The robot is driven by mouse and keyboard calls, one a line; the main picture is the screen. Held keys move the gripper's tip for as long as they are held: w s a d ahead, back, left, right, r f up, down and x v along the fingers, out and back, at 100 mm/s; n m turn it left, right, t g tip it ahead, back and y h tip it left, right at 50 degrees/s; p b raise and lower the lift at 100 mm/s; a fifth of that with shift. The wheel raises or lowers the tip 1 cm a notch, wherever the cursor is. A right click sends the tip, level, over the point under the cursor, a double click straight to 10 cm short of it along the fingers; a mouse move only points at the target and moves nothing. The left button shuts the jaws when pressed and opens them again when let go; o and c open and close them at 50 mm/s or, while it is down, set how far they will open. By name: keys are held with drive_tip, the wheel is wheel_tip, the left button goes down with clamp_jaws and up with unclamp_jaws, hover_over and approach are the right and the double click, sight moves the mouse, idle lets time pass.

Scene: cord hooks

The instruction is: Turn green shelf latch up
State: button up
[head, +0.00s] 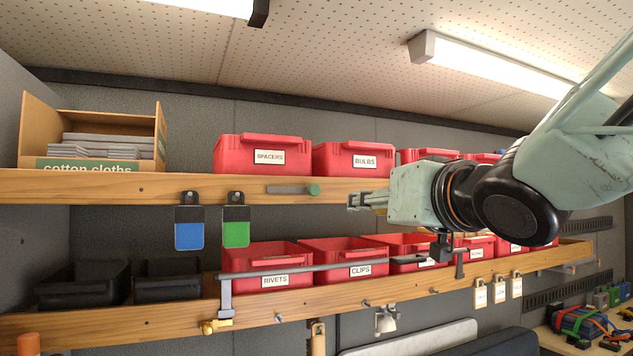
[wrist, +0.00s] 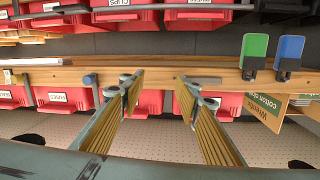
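The green shelf latch is a grey bar with a green round knob (head: 313,190) at its right end. It lies level along the front of the upper shelf edge. My gripper (head: 352,201) is just right of the knob in the head view, slightly lower and apart from it in the picture. In the wrist view, which is upside down, my gripper (wrist: 160,95) is open and empty, with its two ribbed fingers apart and facing the shelf edge. A grey bar (wrist: 207,80) shows by the right finger there; the green knob is not visible and may be behind that finger.
Blue (head: 189,228) and green (head: 236,227) tags hang from the upper shelf (head: 105,187), left of the latch. Red bins (head: 262,154) stand above and below. A grey rail (head: 300,270) runs before the lower bins. A blue knob (wrist: 90,79) is on the shelf edge.

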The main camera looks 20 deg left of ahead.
sight(316, 190)
drive_tip(key=a+r+n+y, duration=0.1)
drive_tip(key=a+r+y, duration=0.1)
drive_tip(key=a, duration=0.3)
drive_tip(key=shift+s+r+g+p, duration=0.3)
drive_tip(key=shift+r+g+p, duration=0.1)
drive_tip(key=shift+r, duration=0.25)
drive_tip(key=shift+w+a, duration=0.1)
drive_tip(key=shift+a, duration=0.05)
drive_tip(key=shift+p+x, duration=0.5)
drive_tip(key=shift+x, duration=6.25)
drive_tip(key=shift+a+r, duration=0.1)
drive_tip(key=shift+r, duration=0.05)
drive_tip(key=shift+c, duration=0.5)
clamp_jaws()
